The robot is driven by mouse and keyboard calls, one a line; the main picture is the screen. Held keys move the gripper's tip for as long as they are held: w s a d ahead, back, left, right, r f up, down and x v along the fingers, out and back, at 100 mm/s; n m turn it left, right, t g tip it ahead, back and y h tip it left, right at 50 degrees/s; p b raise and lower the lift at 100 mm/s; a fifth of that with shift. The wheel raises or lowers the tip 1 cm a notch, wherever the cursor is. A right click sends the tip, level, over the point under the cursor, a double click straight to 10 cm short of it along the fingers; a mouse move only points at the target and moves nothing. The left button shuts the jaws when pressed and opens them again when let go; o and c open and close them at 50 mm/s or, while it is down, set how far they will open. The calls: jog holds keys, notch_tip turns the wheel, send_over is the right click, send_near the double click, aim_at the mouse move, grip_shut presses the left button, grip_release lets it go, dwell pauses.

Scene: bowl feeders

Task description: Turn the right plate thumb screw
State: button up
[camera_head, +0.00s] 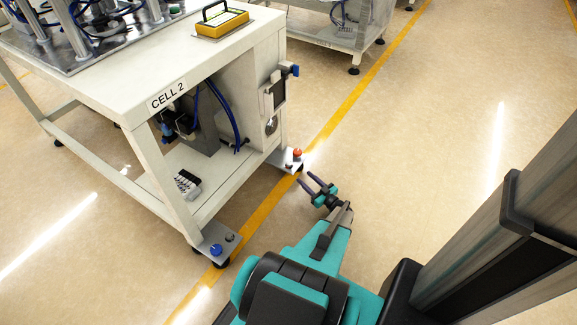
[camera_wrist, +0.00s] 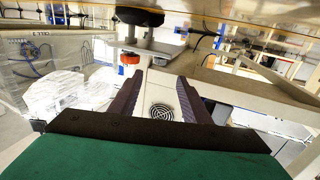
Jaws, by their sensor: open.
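The right plate thumb screw, a red-orange knob (camera_head: 297,152), stands on the small metal plate (camera_head: 283,162) at the right foot of the CELL 2 bench. In the wrist view, which looks upside down, the knob (camera_wrist: 129,57) is left of centre beside the plate (camera_wrist: 160,50). My gripper (camera_head: 306,181) is open and empty, its dark purple fingers a short way in front of the knob and apart from it. In the wrist view my gripper (camera_wrist: 162,74) points at the plate, with the knob just left of the left fingertip.
A blue knob (camera_head: 216,249) and a dark one (camera_head: 230,237) sit on the left foot plate. A smaller dark knob (camera_head: 289,166) is near the red one. The bench leg and side (camera_head: 250,100) rise behind. Floor to the right is clear.

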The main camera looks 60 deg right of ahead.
aim_at(291, 165)
dwell(0.5)
jog(key=b+x, duration=0.3)
jog(key=x, duration=1)
jog(key=shift+w+d+f, duration=0.1)
jog(key=shift+w+d, duration=0.05)
jog(key=shift+w, duration=0.15)
jog(key=c, duration=0.9)
jog(key=shift+a, duration=0.25)
jog(key=shift+c, duration=0.7)
jog(key=shift+d, duration=0.15)
